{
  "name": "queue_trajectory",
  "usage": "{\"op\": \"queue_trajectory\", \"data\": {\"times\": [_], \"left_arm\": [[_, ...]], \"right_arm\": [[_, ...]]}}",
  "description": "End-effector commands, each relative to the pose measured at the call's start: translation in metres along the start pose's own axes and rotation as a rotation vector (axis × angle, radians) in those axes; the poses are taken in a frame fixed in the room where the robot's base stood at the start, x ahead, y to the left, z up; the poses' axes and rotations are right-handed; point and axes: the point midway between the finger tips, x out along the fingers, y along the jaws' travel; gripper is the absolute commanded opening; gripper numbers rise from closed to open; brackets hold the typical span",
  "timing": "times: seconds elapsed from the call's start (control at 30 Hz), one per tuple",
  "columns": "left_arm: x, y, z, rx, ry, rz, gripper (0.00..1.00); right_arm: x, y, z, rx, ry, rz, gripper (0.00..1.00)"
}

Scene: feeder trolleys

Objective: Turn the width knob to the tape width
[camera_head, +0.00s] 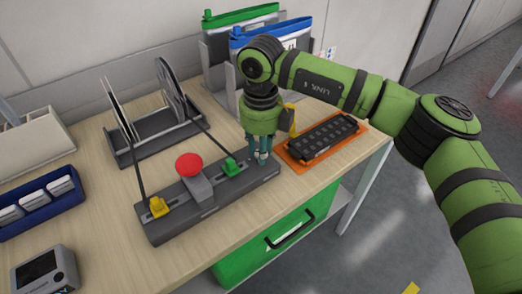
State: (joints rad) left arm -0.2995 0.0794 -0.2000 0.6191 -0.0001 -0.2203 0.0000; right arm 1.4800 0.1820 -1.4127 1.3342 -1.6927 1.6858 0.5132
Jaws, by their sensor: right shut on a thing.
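A long dark grey bar-shaped device (212,204) lies on the wooden table, with a yellow clamp (157,208), a red round button (189,163) and a green clamp (232,167) on it. My right gripper (261,157) points down at the device's right end, just beyond the green clamp. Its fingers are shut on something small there. The width knob cannot be made out; the fingers cover that spot. Dark tapes (138,168) run from reels (174,92) in a rack to the clamps. The tape width cannot be read. My left gripper is out of view.
A black slotted block (323,138) on an orange mat (357,149) lies right of my gripper. Green (243,14) and blue (262,37) topped feeders stand behind. A blue tray (38,222), a grey box with a screen (60,271) and a green drawer (250,255) are nearby.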

Motion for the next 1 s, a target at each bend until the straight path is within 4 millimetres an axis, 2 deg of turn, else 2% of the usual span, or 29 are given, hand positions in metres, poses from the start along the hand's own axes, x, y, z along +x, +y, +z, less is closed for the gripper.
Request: {"op": "queue_trajectory", "data": {"times": [0.5,0.53,0.57,0.6,1.0], "left_arm": [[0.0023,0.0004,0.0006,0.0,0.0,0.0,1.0],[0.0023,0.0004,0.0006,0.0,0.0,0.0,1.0],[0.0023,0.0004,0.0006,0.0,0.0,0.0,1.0],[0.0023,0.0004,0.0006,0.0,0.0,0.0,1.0],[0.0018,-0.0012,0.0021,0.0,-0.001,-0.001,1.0]], "right_arm": [[0.0034,0.0011,-0.002,-0.022,0.01,0.002,0.0],[0.0034,0.0011,-0.002,-0.022,0.01,0.002,0.37],[0.0033,0.0011,-0.002,-0.022,0.01,0.002,0.49],[0.0031,0.0011,-0.0018,-0.022,0.009,0.002,0.52],[-0.0054,0.0003,-0.0001,-0.019,0.002,0.0,0.52]]}}
